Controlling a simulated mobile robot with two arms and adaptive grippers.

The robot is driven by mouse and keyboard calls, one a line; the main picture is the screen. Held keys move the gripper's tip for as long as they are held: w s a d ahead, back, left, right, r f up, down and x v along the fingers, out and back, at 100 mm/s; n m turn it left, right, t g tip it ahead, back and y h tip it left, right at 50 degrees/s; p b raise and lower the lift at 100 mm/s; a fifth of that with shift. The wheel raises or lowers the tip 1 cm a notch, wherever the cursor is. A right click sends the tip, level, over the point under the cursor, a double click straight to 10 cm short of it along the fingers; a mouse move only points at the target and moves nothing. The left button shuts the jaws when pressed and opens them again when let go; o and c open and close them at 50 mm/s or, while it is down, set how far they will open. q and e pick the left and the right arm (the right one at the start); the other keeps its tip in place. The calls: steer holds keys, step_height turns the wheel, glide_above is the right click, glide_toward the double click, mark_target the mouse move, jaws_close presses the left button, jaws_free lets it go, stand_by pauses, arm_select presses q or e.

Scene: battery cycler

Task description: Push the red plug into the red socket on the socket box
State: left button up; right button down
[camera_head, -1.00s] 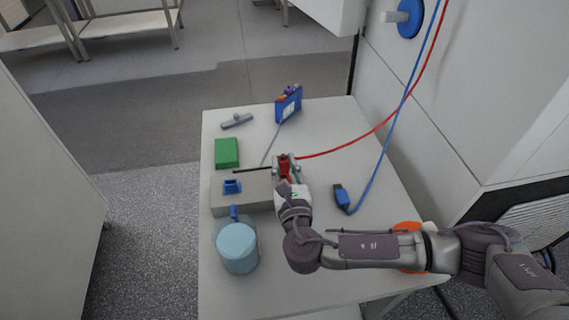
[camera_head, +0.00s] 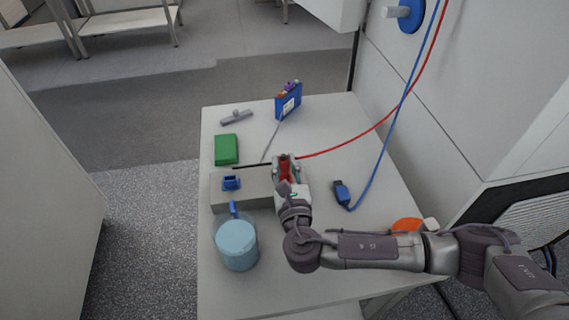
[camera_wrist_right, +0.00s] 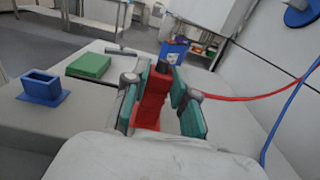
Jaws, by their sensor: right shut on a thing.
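The grey socket box (camera_head: 256,190) lies on the table and carries a blue socket (camera_head: 231,183) on top at its left side; this blue socket also shows in the right wrist view (camera_wrist_right: 42,88). My right gripper (camera_head: 287,163) is over the right end of the box. It is shut on the red plug (camera_wrist_right: 152,98), which stands between its teal finger pads; the plug's red also shows in the head view (camera_head: 284,171). The red socket cannot be told apart from the plug, and the plug's lower end is hidden. My left gripper is not in view.
A red cable (camera_head: 350,144) runs from the plug's side to the upper right. A blue plug (camera_head: 341,194) on its cable lies right of my gripper. A green block (camera_head: 227,149), a blue box (camera_head: 289,104), a grey tool (camera_head: 236,117) and a light-blue cylinder (camera_head: 237,246) stand around.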

steer(key=c, duration=0.9)
jaws_free()
steer(key=shift+r, duration=0.1)
steer(key=shift+o, duration=0.2)
steer(key=shift+s, duration=0.1)
steer(key=shift+s, duration=0.35)
steer(key=s+d, duration=0.1)
steer(key=s, duration=1)
steer(key=shift+d, duration=0.35)
